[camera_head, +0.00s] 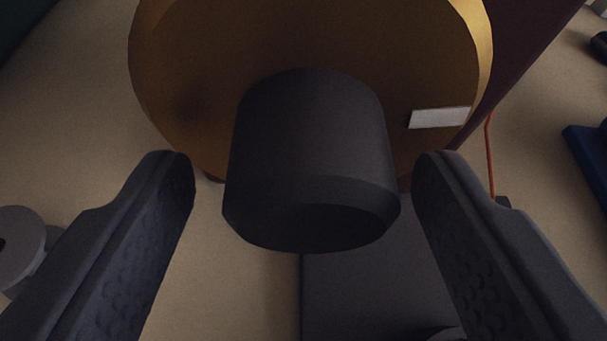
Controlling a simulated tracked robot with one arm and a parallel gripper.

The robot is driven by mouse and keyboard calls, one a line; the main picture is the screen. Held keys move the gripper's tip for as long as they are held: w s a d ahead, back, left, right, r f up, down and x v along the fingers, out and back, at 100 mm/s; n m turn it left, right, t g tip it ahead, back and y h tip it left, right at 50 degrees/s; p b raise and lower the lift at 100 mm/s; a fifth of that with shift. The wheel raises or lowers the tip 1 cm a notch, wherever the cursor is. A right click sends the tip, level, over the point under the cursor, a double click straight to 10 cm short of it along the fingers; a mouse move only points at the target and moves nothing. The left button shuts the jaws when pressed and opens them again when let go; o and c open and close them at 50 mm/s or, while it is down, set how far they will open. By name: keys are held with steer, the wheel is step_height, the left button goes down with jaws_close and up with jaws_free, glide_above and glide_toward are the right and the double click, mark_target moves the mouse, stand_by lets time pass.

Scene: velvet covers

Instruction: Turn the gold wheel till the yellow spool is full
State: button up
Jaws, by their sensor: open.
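The gold wheel (200,80) fills the top middle of the view, its upper edge cut off. A white mark (439,118) lies on its face at the right. A thick dark grey hub (311,150) stands out from the wheel toward me. My gripper (303,168) is open, with one finger on each side of the hub. A gap shows between each fingertip and the hub, so I do not see contact. I cannot make out a yellow spool in this view.
A dark box-like block (365,275) lies below the hub. A grey round part (20,247) sits at the left edge. An orange-red cord (490,155) hangs at the right, with a dark blue object (588,155) beyond it. The beige surface (75,110) is clear at upper left.

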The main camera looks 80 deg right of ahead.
steer(key=shift+r, duration=0.1)
steer(key=c, duration=1)
steer(key=shift+o, duration=0.2)
steer(key=m+t+b, duration=0.1)
steer(key=b, duration=0.1)
steer(key=m+t+b, duration=0.1)
steer(key=shift+a+f+m+y+b, duration=0.1)
steer(key=shift+f+m+y+b, duration=0.1)
steer(key=shift+m+y+b, duration=0.2)
steer(key=m+t+b, duration=0.1)
steer(key=b, duration=0.2)
steer(key=m+b, duration=0.1)
steer(key=b, duration=0.2)
steer(key=shift+s+f+m+t, duration=0.1)
steer(key=shift+f+m+t, duration=0.1)
steer(key=shift+m+t, duration=0.2)
steer(key=m+t+b, duration=0.1)
steer(key=m+b, duration=0.2)
steer(key=b, duration=0.5)
steer(key=shift+f+t, duration=0.15)
steer(key=shift+t, duration=0.25)
steer(key=m+t+b, duration=0.1)
steer(key=m+b, duration=0.1)
steer(key=b, duration=0.3)
steer(key=shift+s+b, duration=0.1)
steer(key=shift+b, duration=0.2)
steer(key=shift+m+b, duration=0.3)
steer(key=shift+b, duration=0.1)
